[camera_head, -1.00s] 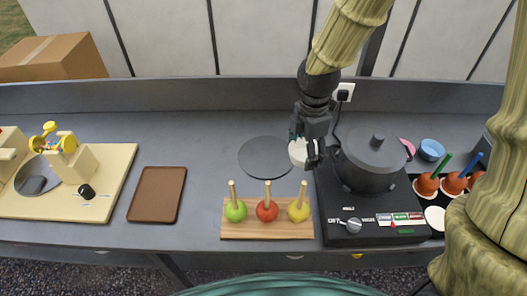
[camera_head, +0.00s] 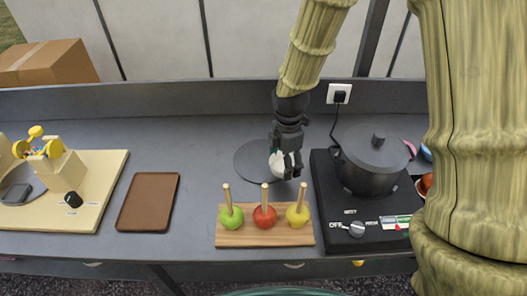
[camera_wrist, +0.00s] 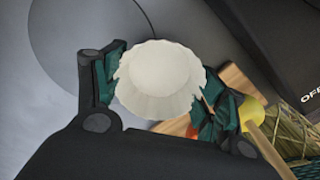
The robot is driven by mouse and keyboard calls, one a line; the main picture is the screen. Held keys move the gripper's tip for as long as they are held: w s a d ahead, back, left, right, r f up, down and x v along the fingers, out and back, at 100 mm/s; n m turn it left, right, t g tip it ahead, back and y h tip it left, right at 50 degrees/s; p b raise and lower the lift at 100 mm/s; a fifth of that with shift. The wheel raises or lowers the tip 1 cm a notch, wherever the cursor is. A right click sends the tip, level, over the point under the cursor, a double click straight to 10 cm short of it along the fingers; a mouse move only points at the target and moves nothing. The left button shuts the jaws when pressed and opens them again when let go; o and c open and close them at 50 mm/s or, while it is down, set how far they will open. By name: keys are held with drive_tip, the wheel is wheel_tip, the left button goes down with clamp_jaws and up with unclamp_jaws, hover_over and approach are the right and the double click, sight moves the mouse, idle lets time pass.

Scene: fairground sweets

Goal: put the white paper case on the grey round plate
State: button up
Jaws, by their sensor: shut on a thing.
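The white paper case (camera_wrist: 160,75) is fluted and sits between the two fingers of my gripper (camera_wrist: 160,92), which is shut on it. In the head view the case (camera_head: 277,163) shows at the fingertips of my gripper (camera_head: 284,165), over the right part of the grey round plate (camera_head: 247,157). The plate is a flat dark grey disc on the counter, partly hidden by my gripper and the case. In the wrist view the plate (camera_wrist: 75,35) lies below and to the upper left of the case. The height of the case above the plate is hard to tell.
A wooden board (camera_head: 264,238) with green, red and yellow apples on sticks stands in front of the plate. A black hob (camera_head: 340,215) with a lidded pot (camera_head: 370,165) is to the right. A brown tray (camera_head: 148,203) lies left, with clear counter between.

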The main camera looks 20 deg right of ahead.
drive_tip(key=p, duration=0.3)
hover_over(263, 160)
drive_tip(key=shift+w+f, duration=0.1)
drive_tip(key=shift+f, duration=0.4)
drive_tip(key=shift+f+p, duration=0.5)
drive_tip(key=shift+f, duration=1.25)
drive_tip(key=shift+f, duration=0.1)
drive_tip(key=o, duration=0.8)
drive_tip(key=shift+c, duration=0.2)
wheel_tip(263, 160, up, 12)
drive_tip(key=b, duration=0.3)
drive_tip(key=shift+d, duration=0.1)
